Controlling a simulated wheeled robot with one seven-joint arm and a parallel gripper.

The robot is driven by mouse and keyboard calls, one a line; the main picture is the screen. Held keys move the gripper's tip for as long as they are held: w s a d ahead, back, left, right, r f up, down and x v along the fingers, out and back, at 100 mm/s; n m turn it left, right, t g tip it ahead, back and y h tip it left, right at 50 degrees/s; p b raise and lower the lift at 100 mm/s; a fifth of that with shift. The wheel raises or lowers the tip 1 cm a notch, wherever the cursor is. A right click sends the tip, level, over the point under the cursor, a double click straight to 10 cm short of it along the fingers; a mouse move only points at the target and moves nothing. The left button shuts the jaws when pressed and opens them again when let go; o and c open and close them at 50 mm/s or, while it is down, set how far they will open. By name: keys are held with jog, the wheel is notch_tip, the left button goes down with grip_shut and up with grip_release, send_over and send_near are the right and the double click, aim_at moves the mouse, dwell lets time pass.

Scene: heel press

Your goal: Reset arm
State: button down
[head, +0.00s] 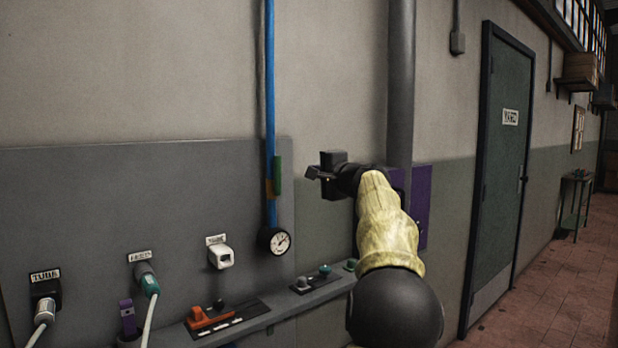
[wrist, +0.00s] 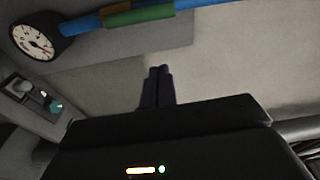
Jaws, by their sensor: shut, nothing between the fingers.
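My gripper (head: 312,173) is raised in front of the grey wall, right of the blue pipe (head: 270,90), and points left in the head view. In the wrist view its two dark fingers (wrist: 157,84) are together with nothing between them. My arm, in a yellowish sleeve, covers part of a purple panel (head: 422,205) on the wall. The round gauge (head: 275,241) hangs at the foot of the blue pipe, below and left of my gripper. The gauge also shows at the upper left of the wrist view (wrist: 37,40).
A ledge (head: 290,318) along the wall carries an orange-handled item (head: 208,316) and small knobs. A grey vertical pipe (head: 401,80) stands behind my arm. A green door (head: 500,170) is at the right.

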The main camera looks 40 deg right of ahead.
dwell(0.6)
jog(key=w+a+f+n+g+y, duration=0.2)
jog(key=a+f+n+g, duration=0.1)
jog(key=a+f, duration=0.8)
jog(key=w+a+f+n+g+y, duration=0.1)
jog(key=w+a+f+n+g, duration=0.2)
jog(key=a+f, duration=0.75)
jog(key=s+a+f+n+g, duration=0.4)
jog(key=s+a+f, duration=0.35)
jog(key=f, duration=0.45)
jog(key=s+a+f+n+g, duration=0.3)
jog(key=s+a+f+n, duration=0.3)
jog(key=s, duration=0.4)
jog(key=s+a+f+n+g, duration=0.25)
jog(key=s+a+f, duration=0.35)
jog(key=s+f, duration=0.3)
jog(key=w+p+v, duration=0.2)
jog(key=p+v, duration=1.7)
jog(key=v, duration=0.1)
jog(key=shift+r+n+p, duration=0.35)
jog(key=shift+r+p, duration=0.05)
jog(key=shift+a, duration=0.1)
